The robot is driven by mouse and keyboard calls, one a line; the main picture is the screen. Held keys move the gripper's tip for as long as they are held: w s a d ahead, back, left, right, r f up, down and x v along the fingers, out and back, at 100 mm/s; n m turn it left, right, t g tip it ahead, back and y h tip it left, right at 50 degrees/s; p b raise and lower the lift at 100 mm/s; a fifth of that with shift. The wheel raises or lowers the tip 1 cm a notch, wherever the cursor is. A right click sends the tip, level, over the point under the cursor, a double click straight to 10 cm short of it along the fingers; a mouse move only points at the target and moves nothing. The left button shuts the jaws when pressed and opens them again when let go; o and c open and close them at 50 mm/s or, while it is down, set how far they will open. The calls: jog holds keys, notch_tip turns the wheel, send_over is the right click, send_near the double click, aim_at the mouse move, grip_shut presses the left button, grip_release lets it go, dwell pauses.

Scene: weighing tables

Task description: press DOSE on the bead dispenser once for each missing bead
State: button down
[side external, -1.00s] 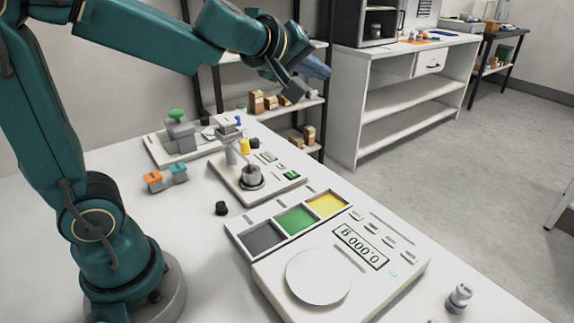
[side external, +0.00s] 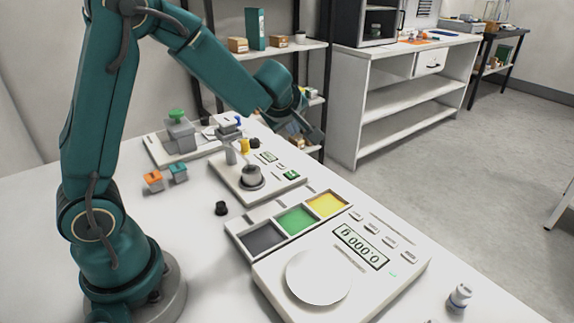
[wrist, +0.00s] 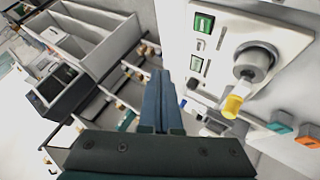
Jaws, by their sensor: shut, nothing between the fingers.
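The bead dispenser (side external: 232,184) appears to be the white unit mid-table, with a post, a grey cup-like part (side external: 251,178), a small display (side external: 268,157) and a green button (side external: 291,174). In the wrist view its panel (wrist: 285,45) is at the upper right, with the green button (wrist: 204,24), the display (wrist: 196,63) and the grey part (wrist: 255,62). My gripper (side external: 316,138) is shut and empty, in the air beyond the dispenser's far right side. In the wrist view its fingers (wrist: 158,75) point left of the panel, apart from the button. No beads can be made out.
A balance (side external: 404,268) with a round pan and a display of zeros stands in front, beside a tray (side external: 238,226) with grey, green and yellow compartments. A small black piece (side external: 221,208), orange (side external: 153,181) and teal (side external: 178,172) blocks lie left. Shelving (side external: 321,45) stands behind.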

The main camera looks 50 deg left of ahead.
aim_at(292, 176)
jog(key=shift+f, duration=4.4)
jog(key=shift+f, duration=0.1)
jog(key=shift+f, duration=0.3)
jog(key=shift+f, duration=0.35)
jog(key=shift+r, duration=0.8)
jog(key=shift+r, duration=2.5)
